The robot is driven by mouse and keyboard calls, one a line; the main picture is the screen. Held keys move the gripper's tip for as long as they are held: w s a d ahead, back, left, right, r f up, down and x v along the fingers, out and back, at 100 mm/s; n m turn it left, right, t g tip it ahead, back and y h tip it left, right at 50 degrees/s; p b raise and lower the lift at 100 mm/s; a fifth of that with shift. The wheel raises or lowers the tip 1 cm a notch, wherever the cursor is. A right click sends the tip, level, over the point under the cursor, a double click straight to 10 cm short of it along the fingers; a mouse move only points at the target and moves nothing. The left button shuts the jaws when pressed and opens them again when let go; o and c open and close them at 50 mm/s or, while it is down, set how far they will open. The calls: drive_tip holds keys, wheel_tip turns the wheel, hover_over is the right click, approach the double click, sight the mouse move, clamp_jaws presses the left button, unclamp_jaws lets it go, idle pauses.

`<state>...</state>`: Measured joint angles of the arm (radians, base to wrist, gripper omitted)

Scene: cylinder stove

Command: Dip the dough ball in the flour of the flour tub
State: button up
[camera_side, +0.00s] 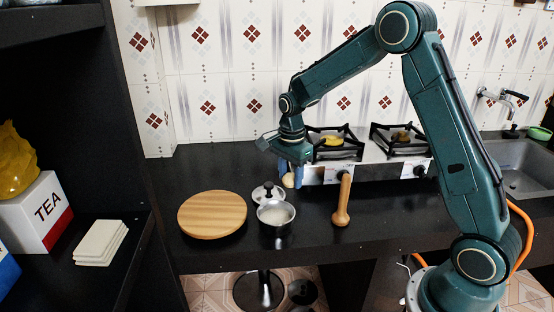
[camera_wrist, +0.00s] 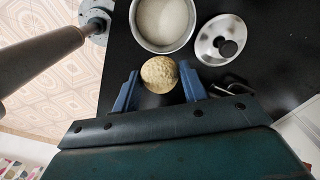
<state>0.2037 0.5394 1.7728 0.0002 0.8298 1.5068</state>
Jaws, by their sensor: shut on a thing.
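The dough ball (camera_wrist: 159,74) is pale and round, held between the two blue fingers of my gripper (camera_wrist: 160,88) in the wrist view. In the side view the dough ball (camera_side: 289,181) hangs at the tip of my gripper (camera_side: 291,174), above the counter and apart from the tub. The flour tub (camera_side: 274,232) is a small metal pot with white flour (camera_side: 275,213) inside, standing open on the counter. It also shows in the wrist view (camera_wrist: 137,42), just beyond the dough ball. Its lid (camera_side: 267,192) lies on the counter beside it.
A round wooden board (camera_side: 212,214) lies left of the tub. The counter's front edge is close to the tub.

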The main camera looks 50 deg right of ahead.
hover_over(276, 219)
wheel_tip(276, 219, down, 4)
drive_tip(key=shift+f, duration=0.1)
drive_tip(key=shift+f, duration=0.1)
drive_tip(key=shift+f, duration=2.9)
drive_tip(key=shift+f, duration=0.6)
idle(0.8)
drive_tip(key=shift+r, duration=0.15)
wheel_tip(276, 219, up, 7)
idle(1.0)
idle(0.7)
